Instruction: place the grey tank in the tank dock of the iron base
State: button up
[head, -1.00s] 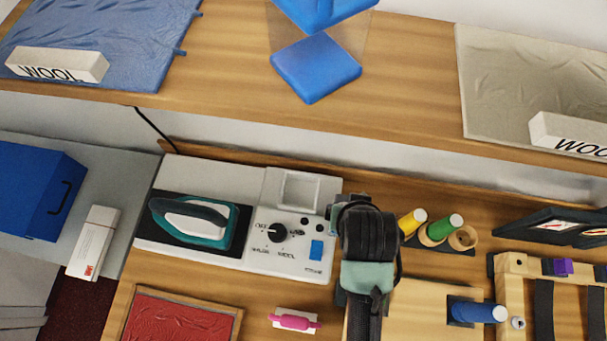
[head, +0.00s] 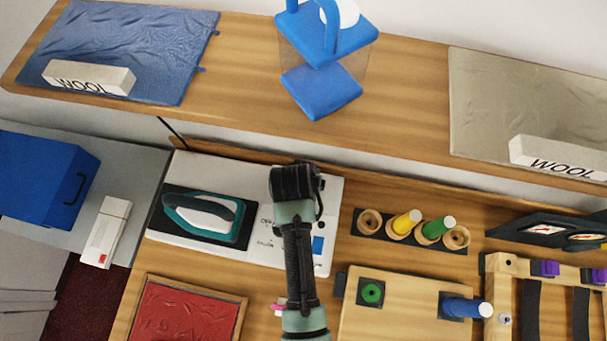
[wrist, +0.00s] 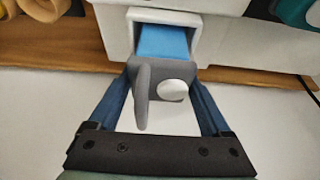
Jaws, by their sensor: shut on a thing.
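In the wrist view my gripper (wrist: 160,78) is shut on the grey tank (wrist: 143,85), which has a raised grey fin and a round white cap. The tank is at the mouth of the tank dock (wrist: 198,38), a white square-rimmed recess. A blue face shows inside the dock; I cannot tell if it belongs to the tank, nor how deep the tank sits. In the head view the white iron base (head: 325,255) carries the teal iron (head: 205,215).
Right of the base stand a spool holder with yellow (head: 404,223) and green (head: 438,229) spools and a wooden board (head: 400,305). A red fabric tray (head: 190,318) lies in front. A shelf (head: 400,95) runs behind, bearing a blue stand (head: 318,92).

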jog(key=shift+f, duration=0.2)
jog(key=o, duration=1.5)
jog(key=shift+r, duration=0.1)
jog(key=shift+r, duration=0.2)
jog(key=b+v, duration=0.1)
jog(key=v, duration=1)
jog(key=shift+s+a+r, duration=0.1)
jog(key=shift+r, duration=0.3)
